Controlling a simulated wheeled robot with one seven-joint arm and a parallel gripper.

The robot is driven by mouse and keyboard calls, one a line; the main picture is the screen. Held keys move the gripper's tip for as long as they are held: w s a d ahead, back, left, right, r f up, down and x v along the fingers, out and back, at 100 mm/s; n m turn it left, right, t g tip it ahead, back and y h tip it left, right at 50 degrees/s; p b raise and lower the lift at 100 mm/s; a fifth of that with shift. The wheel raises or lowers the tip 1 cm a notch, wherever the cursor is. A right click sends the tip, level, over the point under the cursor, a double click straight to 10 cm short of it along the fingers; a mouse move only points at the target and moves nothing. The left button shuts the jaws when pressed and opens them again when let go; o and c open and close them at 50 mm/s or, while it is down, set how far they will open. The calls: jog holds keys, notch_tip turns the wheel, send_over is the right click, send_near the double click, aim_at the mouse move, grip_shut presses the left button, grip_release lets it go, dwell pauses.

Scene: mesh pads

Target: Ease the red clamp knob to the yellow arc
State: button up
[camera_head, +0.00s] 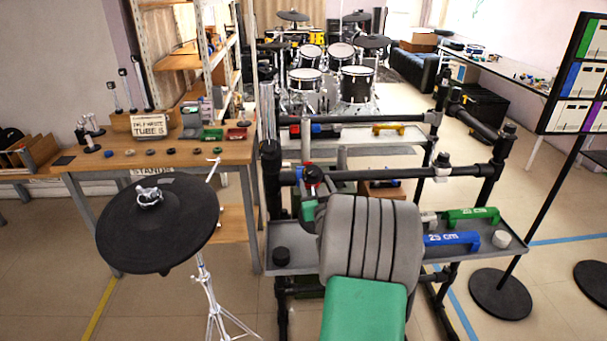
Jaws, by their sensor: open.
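The red clamp knob (313,172) shows as a small red cap on a dark clamp, at the left part of the black rack's near crossbar. My gripper (311,190) is small and dark, close to the knob and just below it in the picture. It is open, but its fingertips are hard to make out. I cannot tell whether it touches the knob. My grey and green arm hides part of the rack just to the right. I cannot make out the yellow arc at this size.
A black drum pad (150,225) on a chrome stand is at left, before a wooden bench (130,160). A black stand (503,292) is at right.

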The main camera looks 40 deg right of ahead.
aim_at(313, 170)
jog(key=x, duration=0.5)
jog(key=d+p+x, duration=0.1)
jog(key=x, duration=0.1)
jog(key=shift+d+r, duration=0.1)
jog(key=shift+r, duration=0.2)
jog(key=shift+c, duration=0.6)
grip_shut()
